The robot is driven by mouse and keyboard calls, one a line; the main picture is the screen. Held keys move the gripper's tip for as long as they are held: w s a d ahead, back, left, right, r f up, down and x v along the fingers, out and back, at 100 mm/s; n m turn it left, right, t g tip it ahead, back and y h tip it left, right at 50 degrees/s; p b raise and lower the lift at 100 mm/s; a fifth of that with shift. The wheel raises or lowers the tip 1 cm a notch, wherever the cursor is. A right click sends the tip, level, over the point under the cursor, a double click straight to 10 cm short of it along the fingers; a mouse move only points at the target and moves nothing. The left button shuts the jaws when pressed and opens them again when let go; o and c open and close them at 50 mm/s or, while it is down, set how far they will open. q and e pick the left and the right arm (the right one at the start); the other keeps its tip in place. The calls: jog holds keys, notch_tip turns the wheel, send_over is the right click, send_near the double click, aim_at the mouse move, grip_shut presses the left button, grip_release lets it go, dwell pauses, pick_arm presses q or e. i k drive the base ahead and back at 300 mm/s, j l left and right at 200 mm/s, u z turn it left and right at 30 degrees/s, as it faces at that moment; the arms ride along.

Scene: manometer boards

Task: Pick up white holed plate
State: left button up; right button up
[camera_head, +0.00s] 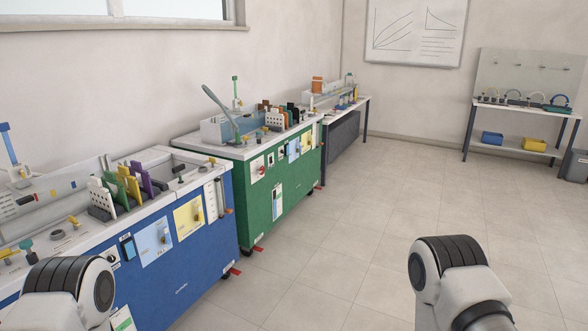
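A white plate (101,194) stands upright at the near end of a row of coloured plates on the blue bench at the left. Marks on it may be holes, but they are too small to be sure. A second small white plate with dark holes (274,119) stands on the green bench further back, in front of brown and dark plates. Only rounded links of my two arms show at the bottom left and bottom right. Both my grippers are out of view, and nothing is seen touching either plate.
Green, yellow and purple plates (144,178) stand close behind the near white plate. The blue bench (183,272) and the green bench (258,205) line the left wall. A shelf table (523,107) stands at the back right. The tiled floor (340,235) is clear.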

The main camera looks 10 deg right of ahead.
aim_at(274, 119)
jog(key=i+l+z, duration=0.4)
jog(key=i, duration=0.6)
jog(key=i+j+z, duration=0.1)
jog(key=i+z, duration=0.35)
jog(key=i, duration=0.55)
